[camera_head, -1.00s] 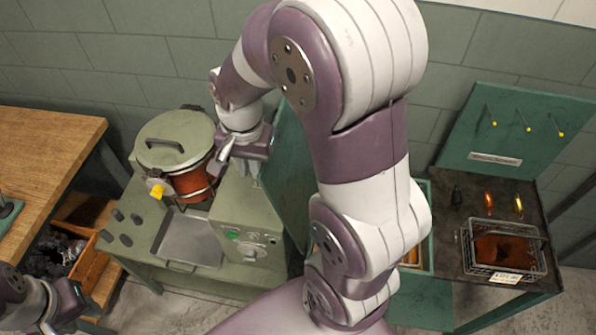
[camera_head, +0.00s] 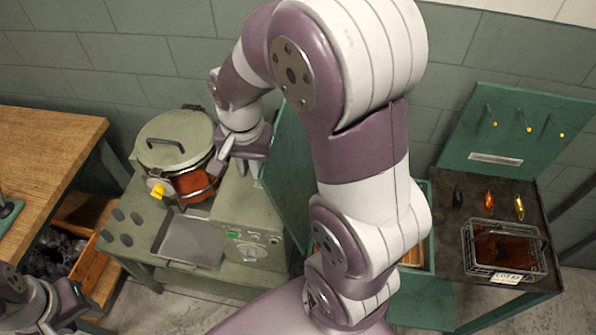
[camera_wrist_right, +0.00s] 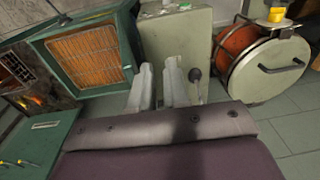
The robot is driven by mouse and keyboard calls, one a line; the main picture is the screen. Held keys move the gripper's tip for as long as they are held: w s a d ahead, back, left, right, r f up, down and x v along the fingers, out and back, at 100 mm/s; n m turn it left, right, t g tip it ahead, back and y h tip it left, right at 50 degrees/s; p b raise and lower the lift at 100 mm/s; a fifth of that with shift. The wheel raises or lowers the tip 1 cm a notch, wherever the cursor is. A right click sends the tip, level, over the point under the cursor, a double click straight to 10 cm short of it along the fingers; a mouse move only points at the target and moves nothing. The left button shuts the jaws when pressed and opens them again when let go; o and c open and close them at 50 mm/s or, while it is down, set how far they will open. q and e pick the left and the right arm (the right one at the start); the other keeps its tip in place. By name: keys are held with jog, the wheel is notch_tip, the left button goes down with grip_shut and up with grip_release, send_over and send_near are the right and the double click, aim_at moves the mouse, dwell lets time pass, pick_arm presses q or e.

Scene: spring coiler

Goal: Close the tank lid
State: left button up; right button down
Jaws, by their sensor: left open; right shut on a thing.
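The tank (camera_head: 196,184) is a red-brown drum in a metal frame on the green-grey machine. Its round grey-green lid (camera_head: 176,131) lies over its top, with a dark handle (camera_head: 165,146) on it; I cannot tell if it is fully seated. In the right wrist view the lid (camera_wrist_right: 272,72) shows at the right, apart from my fingers. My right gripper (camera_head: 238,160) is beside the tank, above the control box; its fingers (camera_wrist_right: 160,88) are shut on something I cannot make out. My left gripper (camera_head: 85,303) is open at the lower left.
A yellow fitting (camera_head: 157,189) sticks out at the tank's front. The control box (camera_head: 246,228) stands close to the tank's right. A metal tray (camera_head: 190,240) is in front. A wooden bench (camera_head: 45,150) is left; a wire basket (camera_head: 505,250) stands on the right table.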

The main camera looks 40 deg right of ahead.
pick_arm(q)
jog(key=shift+f, duration=0.4)
pick_arm(e)
jog(key=shift+s+a+f+g, duration=0.1)
jog(key=shift+s+f, duration=0.1)
jog(key=shift+f, duration=0.2)
jog(key=shift+s+d+f+g, duration=0.1)
jog(key=shift+s+f, duration=0.15)
jog(key=shift+f, duration=0.2)
jog(key=shift+s+a+f+g, duration=0.1)
jog(key=shift+s+f, duration=0.1)
jog(key=shift+f, duration=0.2)
pick_arm(q)
jog(key=shift+w+d+f+b, duration=0.2)
jog(key=shift+w+f+b, duration=0.25)
jog(key=shift+w+f, duration=0.3)
pick_arm(e)
jog(key=shift+w+d+f, duration=0.15)
jog(key=shift+d+f, duration=0.9)
jog(key=shift+f, duration=0.15)
pick_arm(q)
jog(key=shift+w+r, duration=0.15)
